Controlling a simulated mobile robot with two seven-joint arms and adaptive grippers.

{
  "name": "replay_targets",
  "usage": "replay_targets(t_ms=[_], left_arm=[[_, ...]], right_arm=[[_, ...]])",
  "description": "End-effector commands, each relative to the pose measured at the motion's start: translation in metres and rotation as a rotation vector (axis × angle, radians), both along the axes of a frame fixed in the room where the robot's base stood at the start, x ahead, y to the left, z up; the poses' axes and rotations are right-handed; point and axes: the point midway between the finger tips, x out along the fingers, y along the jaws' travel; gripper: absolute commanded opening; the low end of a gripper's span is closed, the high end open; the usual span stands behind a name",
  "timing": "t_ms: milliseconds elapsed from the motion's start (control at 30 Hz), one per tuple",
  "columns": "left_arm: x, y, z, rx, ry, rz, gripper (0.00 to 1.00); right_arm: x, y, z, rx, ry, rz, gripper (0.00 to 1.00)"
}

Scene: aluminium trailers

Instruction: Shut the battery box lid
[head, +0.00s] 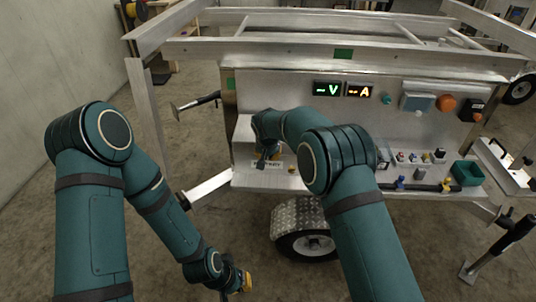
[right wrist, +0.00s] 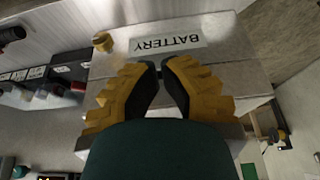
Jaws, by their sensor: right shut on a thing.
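The aluminium battery box (head: 243,134) is at the left end of the trailer's front shelf. It also shows in the right wrist view (right wrist: 225,75), with a BATTERY label (right wrist: 182,45) that appears upside down. My right gripper (head: 268,162) is at the box front by the label. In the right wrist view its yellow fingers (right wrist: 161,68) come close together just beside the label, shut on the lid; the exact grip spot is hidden. I cannot tell the lid's angle. My left gripper (head: 241,283) hangs low over the floor, away from the box; its opening is unclear.
A yellow knob (right wrist: 103,41) sits beside the label. The trailer panel carries V (head: 327,89) and A (head: 359,91) displays. A wheel (head: 305,245) is below. The floor at left is clear.

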Motion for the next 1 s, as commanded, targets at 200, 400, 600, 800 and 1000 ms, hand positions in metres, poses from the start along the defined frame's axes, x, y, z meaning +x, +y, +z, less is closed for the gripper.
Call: replay_targets(t_ms=[200,400,600,800,1000], left_arm=[[0.000,0.000,0.000,0.000,0.000,0.000,0.00],[0.000,0.000,0.000,0.000,0.000,0.000,0.00],[0.000,0.000,0.000,0.000,0.000,0.000,0.00],[0.000,0.000,0.000,0.000,0.000,0.000,0.00],[0.000,0.000,0.000,0.000,0.000,0.000,0.00]], right_arm=[[0.001,0.000,-0.001,0.000,0.000,-0.001,0.00],[0.001,0.000,-0.001,0.000,0.000,-0.001,0.00],[-0.002,0.000,0.009,0.000,-0.001,-0.001,0.00],[-0.016,0.000,0.042,0.001,-0.003,-0.001,0.00],[-0.031,0.000,0.079,0.001,-0.002,-0.001,0.00]])
